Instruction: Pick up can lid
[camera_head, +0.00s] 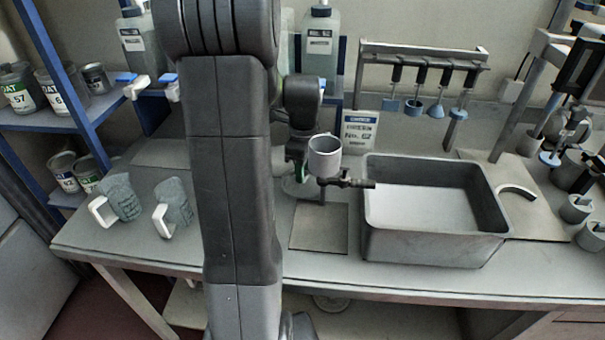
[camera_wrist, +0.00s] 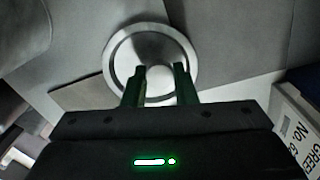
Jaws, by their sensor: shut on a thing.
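The can lid (camera_wrist: 118,62) is a round grey disc with a pale rim, in the wrist view just beyond my fingertips. My gripper (camera_wrist: 160,84) is shut on the pale knob at its middle, one finger on each side. I cannot tell whether the lid touches the bench.
The metal cup (camera_head: 324,157) on its stand is close to the right of my gripper. A deep grey basin (camera_head: 435,247) stands further right. A small sign (camera_head: 359,131) stands behind.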

